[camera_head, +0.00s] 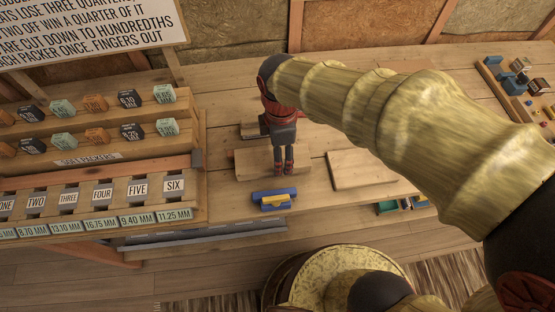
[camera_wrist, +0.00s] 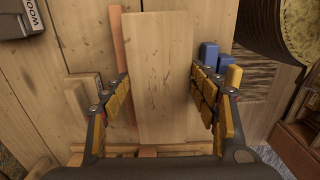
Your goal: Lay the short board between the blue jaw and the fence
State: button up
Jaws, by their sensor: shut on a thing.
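My gripper (camera_head: 283,165) points down over the bench, shut on a pale board, the short board (camera_head: 255,165). In the wrist view, the board (camera_wrist: 157,75) lies flat between the two fingers (camera_wrist: 160,88), which meet its long sides. The blue jaw (camera_head: 262,195) with a yellow part is on the camera side of the board; in the wrist view the blue jaw (camera_wrist: 209,54) is just right of the board. A reddish wood strip (camera_wrist: 118,55), perhaps the fence, runs along the board's left side. Whether the board touches the bench, I cannot tell.
A second pale board (camera_head: 360,172) lies on the bench to the right. A wooden block (camera_wrist: 83,95) is left of the fingers. A rack of labelled packers (camera_head: 100,160) fills the left. A tray of small parts (camera_head: 520,90) is far right. A round stool (camera_head: 290,280) stands in front.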

jog(key=shift+w+a+f, duration=0.1)
jog(key=shift+a+f, duration=0.1)
jog(key=shift+f, duration=0.05)
jog(key=shift+a+f+b, duration=0.2)
jog(key=shift+f+b, duration=0.5)
jog(key=shift+f, duration=0.95)
jog(key=shift+f, duration=0.3)
jog(key=o, duration=1.5)
jog(key=shift+f, duration=0.2)
jog(key=shift+o, duration=0.3)
jog(key=shift+r, duration=0.1)
